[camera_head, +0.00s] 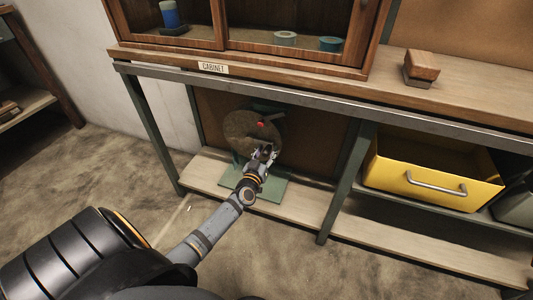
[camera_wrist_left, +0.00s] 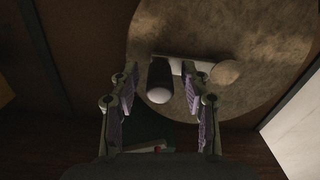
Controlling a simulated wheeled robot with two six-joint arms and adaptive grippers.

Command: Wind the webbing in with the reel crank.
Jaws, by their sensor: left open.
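The reel is a round, mottled brown disc (camera_head: 237,130) on a green base (camera_head: 272,188), on the low shelf under the bench. It fills much of the left wrist view (camera_wrist_left: 265,45). The crank shows there as a pale arm (camera_wrist_left: 182,64) with a dark, white-ended handle (camera_wrist_left: 159,82) sticking out towards me. My left gripper (camera_head: 265,152) is in front of the disc. In the wrist view its open fingers (camera_wrist_left: 160,92) stand on either side of the handle, with gaps on both sides. I cannot clearly make out the webbing. My right gripper is not in view.
A yellow drawer bin (camera_head: 432,175) stands under the bench to the right. A green bench leg (camera_head: 344,185) is between it and the reel. A cabinet (camera_head: 215,68) and a wooden block (camera_head: 421,67) are on top. A small red part (camera_head: 261,124) shows at the reel.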

